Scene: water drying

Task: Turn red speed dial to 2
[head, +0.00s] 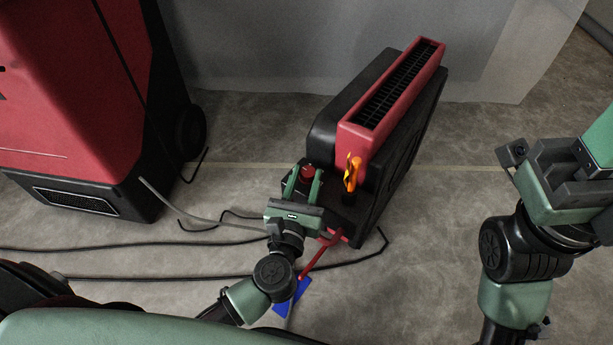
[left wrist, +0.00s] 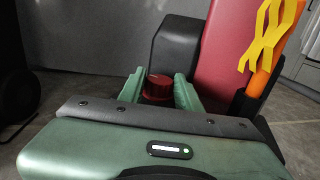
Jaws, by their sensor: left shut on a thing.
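The red speed dial (head: 307,172) sits on top of the black part of a red and black machine (head: 407,84). My left gripper (head: 303,182) is around the dial, with its two green fingers shut on it from both sides. In the left wrist view the dial (left wrist: 158,87) shows between the fingertips. The dial's markings and the number it points to cannot be made out. My right gripper (head: 541,160) is at the right of the head view, away from the machine; its finger gap is not clear.
An orange and yellow tool (head: 353,172) stands upright in a holder close to my left gripper. A larger red and black machine (head: 75,90) stands at the left. Black cables and a grey hose cross the floor. A red and blue tool (head: 291,296) lies below my left arm.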

